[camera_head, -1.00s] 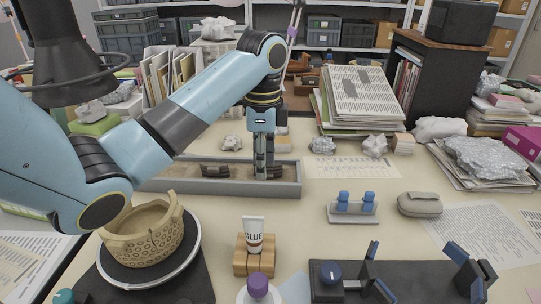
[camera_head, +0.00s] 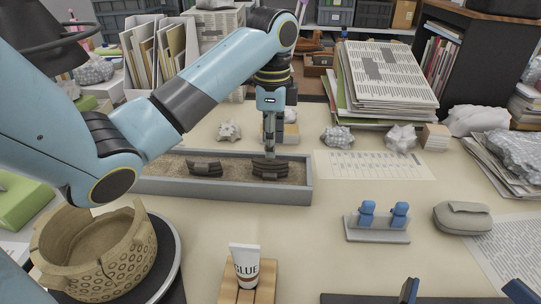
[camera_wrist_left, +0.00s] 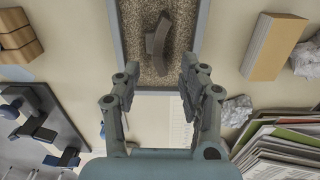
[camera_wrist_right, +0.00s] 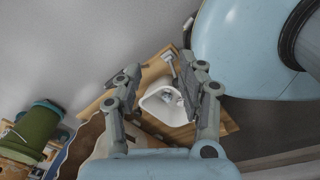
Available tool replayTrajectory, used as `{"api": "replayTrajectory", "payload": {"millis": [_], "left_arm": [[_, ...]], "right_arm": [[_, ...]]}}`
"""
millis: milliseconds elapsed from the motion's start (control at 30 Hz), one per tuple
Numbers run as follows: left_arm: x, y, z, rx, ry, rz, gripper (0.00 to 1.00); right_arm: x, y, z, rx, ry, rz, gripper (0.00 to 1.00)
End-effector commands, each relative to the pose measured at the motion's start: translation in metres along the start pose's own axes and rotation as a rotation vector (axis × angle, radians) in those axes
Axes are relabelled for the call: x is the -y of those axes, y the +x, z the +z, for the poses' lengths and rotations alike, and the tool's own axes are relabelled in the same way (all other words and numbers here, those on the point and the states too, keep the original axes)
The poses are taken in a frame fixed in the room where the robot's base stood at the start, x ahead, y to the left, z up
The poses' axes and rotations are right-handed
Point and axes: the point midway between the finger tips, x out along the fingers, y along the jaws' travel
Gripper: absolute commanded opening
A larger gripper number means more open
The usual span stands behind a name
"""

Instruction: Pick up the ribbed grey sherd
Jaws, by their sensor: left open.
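Two dark grey-brown sherds lie on the sand of a grey tray (camera_head: 230,191) in the head view. The right sherd (camera_head: 270,169) shows ridges and is right below my left gripper (camera_head: 270,152); the left sherd (camera_head: 205,168) lies a short way off. My left gripper points down, its fingers seen nearly edge-on. In the left wrist view its fingers (camera_wrist_left: 153,76) are spread and empty, and one sherd (camera_wrist_left: 157,37) lies on the sand past the fingertips. I cannot tell whether they touch it. My right gripper (camera_wrist_right: 154,69) is open and empty, only in its wrist view.
A patterned bowl (camera_head: 100,262) sits on a round stand at front left. A glue tube (camera_head: 245,266) on a wooden block, a holder with blue pieces (camera_head: 378,229) and a grey case (camera_head: 462,218) stand in front and right. Crumpled lumps and paper stacks (camera_head: 388,85) lie behind.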

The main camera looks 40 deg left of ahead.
Motion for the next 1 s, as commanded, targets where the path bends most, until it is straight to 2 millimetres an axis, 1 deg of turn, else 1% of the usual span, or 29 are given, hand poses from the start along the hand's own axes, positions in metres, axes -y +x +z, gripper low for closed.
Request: {"api": "replayTrajectory", "payload": {"millis": [333, 433, 633, 667, 900, 967, 1000], "left_arm": [[-0.001, 0.048, 0.003, 0.0, 0.0, 0.001, 0.42], [-0.001, 0.054, 0.003, 0.0, 0.001, -0.002, 0.42], [-0.001, 0.054, 0.003, 0.0, 0.001, -0.002, 0.42], [-0.001, 0.054, 0.003, 0.0, 0.001, -0.002, 0.41], [-0.001, 0.054, 0.003, 0.0, 0.001, -0.002, 0.1], [-0.001, 0.054, 0.003, 0.0, 0.001, -0.002, 0.02], [-0.001, 0.054, 0.003, 0.0, 0.001, -0.002, 0.0]], "right_arm": [[0.001, 0.01, -0.004, -0.007, 0.0, -0.001, 0.4], [0.003, 0.011, -0.004, -0.007, 0.001, -0.002, 0.4], [0.008, 0.01, -0.005, -0.008, 0.004, -0.008, 0.4], [0.008, 0.01, -0.005, -0.009, 0.004, -0.008, 0.4], [0.008, 0.01, -0.005, -0.009, 0.004, -0.009, 0.4], [0.008, 0.01, -0.005, -0.009, 0.004, -0.008, 0.4], [0.008, 0.01, -0.005, -0.009, 0.004, -0.008, 0.4]]}}
